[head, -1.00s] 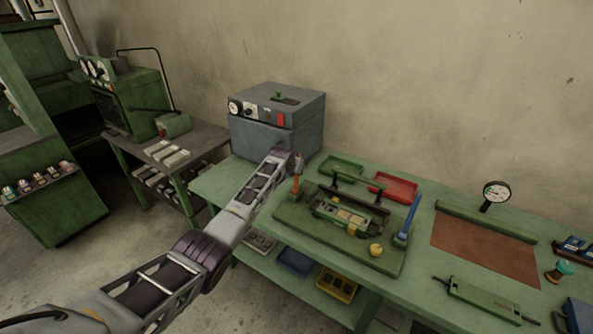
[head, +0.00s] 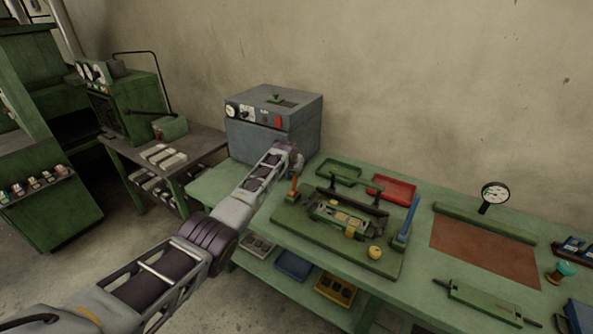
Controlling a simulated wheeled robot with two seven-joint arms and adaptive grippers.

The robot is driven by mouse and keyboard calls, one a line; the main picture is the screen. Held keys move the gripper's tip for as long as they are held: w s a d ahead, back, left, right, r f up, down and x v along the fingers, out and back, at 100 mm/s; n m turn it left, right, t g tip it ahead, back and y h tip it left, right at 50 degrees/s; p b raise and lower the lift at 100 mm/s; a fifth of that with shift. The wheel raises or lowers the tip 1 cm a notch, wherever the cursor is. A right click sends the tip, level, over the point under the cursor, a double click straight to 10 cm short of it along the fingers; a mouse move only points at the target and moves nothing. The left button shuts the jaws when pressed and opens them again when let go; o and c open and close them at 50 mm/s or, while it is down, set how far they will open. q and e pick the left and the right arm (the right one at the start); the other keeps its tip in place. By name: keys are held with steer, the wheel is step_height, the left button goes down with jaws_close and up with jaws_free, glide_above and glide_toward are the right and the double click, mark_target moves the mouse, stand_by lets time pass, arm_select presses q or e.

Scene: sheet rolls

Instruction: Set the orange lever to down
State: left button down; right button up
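The orange lever (head: 293,188) stands upright, leaning slightly, at the left edge of a green base plate (head: 300,232) on the bench. My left arm reaches in from the lower left. My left gripper (head: 297,160) is just above and behind the orange lever's top in the picture. It is small and dark, so I cannot tell whether its fingers are open or whether they touch the lever. My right gripper is out of view.
On the plate are a dark roller frame (head: 350,196) and a yellow knob (head: 375,253). Behind it lie a green tray (head: 339,174) and a red tray (head: 391,187). A grey box (head: 272,130) stands at the bench's back left. A dial gauge (head: 494,194) stands right.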

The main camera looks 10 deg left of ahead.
arm_select(q)
steer(key=c, duration=1.4)
jaws_free()
steer(key=shift+w, duration=0.1)
steer(key=shift+o, duration=0.2)
steer(key=shift+r, duration=0.15)
steer(key=v, duration=1.1)
steer(key=shift+s+r, duration=0.2)
steer(key=shift+s, duration=0.1)
steer(key=shift+a, duration=0.1)
steer(key=shift+s+f, duration=0.1)
